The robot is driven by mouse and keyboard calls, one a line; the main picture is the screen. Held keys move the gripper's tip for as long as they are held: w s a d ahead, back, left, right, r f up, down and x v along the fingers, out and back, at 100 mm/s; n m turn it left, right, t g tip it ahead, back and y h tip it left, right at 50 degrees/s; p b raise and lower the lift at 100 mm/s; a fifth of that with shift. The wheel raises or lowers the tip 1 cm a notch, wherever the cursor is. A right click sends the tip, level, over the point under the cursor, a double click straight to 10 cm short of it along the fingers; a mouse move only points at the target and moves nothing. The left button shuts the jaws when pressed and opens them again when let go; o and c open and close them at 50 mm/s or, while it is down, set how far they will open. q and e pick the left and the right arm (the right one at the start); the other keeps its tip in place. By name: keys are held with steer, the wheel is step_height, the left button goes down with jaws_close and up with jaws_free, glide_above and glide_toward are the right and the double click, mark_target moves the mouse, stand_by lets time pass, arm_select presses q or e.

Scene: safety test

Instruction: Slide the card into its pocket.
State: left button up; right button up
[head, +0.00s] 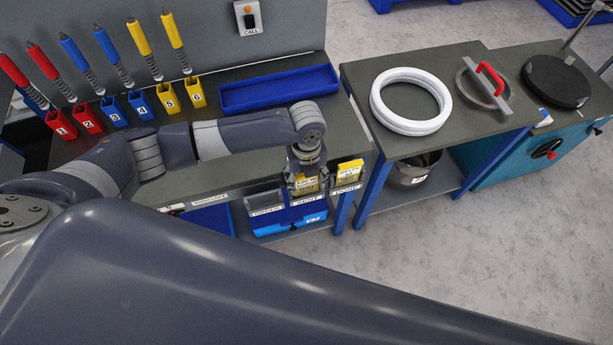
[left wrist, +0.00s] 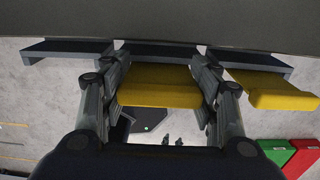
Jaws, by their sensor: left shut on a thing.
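My left gripper (head: 306,182) is shut on a yellow card (head: 308,185) at the front edge of the bench. In the left wrist view the card (left wrist: 159,86) sits between the two fingers (left wrist: 160,88), in line with the middle of three dark pockets (left wrist: 158,50). In the head view the card is just above the middle pocket, labelled SENT (head: 307,201); I cannot tell whether its lower edge is inside. The pocket labelled ORDER (head: 266,203) looks empty. A second yellow card (head: 350,172) stands at the right pocket, labelled DONE. My right gripper is not in view.
A blue tray (head: 279,91) and numbered red, blue and yellow holders (head: 113,111) with tools stand on the bench. A blue bin (head: 285,226) is below the pockets. A white ring (head: 411,126) lies on the right table. Bare floor lies in front.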

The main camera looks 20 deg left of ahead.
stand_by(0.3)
arm_select(q)
steer(key=o, duration=0.9)
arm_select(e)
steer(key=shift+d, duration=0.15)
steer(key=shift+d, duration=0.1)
arm_select(q)
steer(key=shift+r, duration=0.15)
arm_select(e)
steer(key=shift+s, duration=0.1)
arm_select(q)
step_height(320, 180, up, 12)
steer(key=shift+f, duration=0.2)
step_height(320, 180, up, 7)
steer(key=p, duration=0.8)
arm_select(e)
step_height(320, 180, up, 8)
